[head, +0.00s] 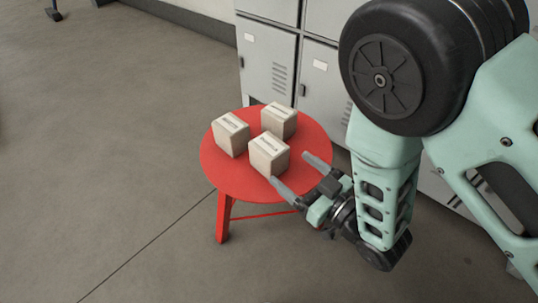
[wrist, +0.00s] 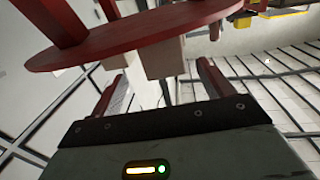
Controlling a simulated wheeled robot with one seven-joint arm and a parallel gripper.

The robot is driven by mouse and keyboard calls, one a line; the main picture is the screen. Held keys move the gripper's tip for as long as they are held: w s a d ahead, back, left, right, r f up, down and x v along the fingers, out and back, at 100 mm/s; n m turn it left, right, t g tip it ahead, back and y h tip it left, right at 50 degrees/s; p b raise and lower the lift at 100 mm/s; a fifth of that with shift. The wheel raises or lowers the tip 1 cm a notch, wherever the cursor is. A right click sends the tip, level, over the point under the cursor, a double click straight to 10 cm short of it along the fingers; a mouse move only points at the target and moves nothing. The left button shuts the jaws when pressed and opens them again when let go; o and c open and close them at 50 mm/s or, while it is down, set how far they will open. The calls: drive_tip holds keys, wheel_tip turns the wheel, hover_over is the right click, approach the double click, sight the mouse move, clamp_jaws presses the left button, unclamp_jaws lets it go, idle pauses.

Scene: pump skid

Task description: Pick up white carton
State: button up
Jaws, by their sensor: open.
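Three similar off-white cartons with dark printing on top sit on the round red stool (head: 225,175) in the head view: a left carton (head: 230,136), a back carton (head: 279,121) and a front carton (head: 269,155). I cannot tell which one the task means. My gripper (head: 291,169) is open and empty at the stool's front right edge, its fingers pointing toward the front carton. The wrist view is upside down; a carton (wrist: 165,60) shows between and beyond the open fingers (wrist: 160,82), apart from them. The other cartons are partly hidden there.
Grey lockers (head: 268,58) stand close behind the stool, to the back and right. The grey floor (head: 100,150) left of the stool is clear. The cartons stand close together with small gaps.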

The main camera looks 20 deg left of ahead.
sight(269, 150)
drive_tip(key=b+x, duration=0.1)
drive_tip(key=x, duration=0.2)
drive_tip(key=b+x, duration=0.1)
drive_tip(key=x, duration=0.1)
drive_tip(key=b+x, duration=0.2)
drive_tip(key=shift+s+a+r, duration=0.1)
drive_tip(key=shift+a+r, duration=0.15)
drive_tip(key=shift+a, duration=0.1)
drive_tip(key=shift+w+a+r, duration=0.15)
drive_tip(key=shift+w+a, duration=0.15)
drive_tip(key=shift+a, duration=0.05)
drive_tip(key=c, duration=1.2)
